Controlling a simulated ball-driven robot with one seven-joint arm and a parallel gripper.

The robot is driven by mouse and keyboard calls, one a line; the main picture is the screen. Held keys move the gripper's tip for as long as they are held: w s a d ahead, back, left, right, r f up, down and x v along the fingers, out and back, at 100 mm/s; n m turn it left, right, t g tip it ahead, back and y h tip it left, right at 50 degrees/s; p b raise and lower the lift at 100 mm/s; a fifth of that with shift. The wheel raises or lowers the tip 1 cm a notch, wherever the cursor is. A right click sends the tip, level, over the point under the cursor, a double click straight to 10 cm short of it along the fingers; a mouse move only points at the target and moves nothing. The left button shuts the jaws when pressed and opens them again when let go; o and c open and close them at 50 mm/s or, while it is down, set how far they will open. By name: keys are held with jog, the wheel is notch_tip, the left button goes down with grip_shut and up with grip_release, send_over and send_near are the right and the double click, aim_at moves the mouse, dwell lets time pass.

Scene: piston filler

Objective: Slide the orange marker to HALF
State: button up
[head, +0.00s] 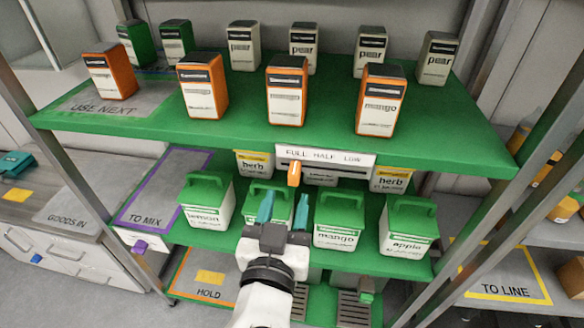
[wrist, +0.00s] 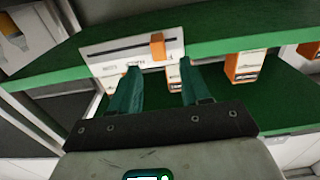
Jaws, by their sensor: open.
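The orange marker (head: 294,173) sits on a slotted white scale plate (head: 345,158) on the front edge of the upper green shelf. The plate reads FULL, HALF, LOW from left to right, and the marker is under FULL. In the wrist view the plate (wrist: 108,62) appears upside down, with the marker (wrist: 158,45) toward the right part of its dark slot. My gripper (head: 285,206) is open and empty, below the marker in the head view. In the wrist view its teal fingers (wrist: 159,68) point at the plate, one on each side of the marker's line, apparently short of it.
The upper green shelf (head: 240,132) holds several orange, green and pale cartons. Below, several green-lidded tubs, including mango (head: 338,220) and apple (head: 408,228), stand close around my gripper. Herb cartons (head: 392,180) stand behind them. A metal post (head: 515,215) rises at right.

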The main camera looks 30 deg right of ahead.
aim_at(293, 180)
jog(key=p+x, duration=0.2)
jog(key=x, duration=0.5)
jog(key=shift+w+d, duration=0.2)
jog(key=shift+d, duration=0.05)
grip_shut()
dwell(0.3)
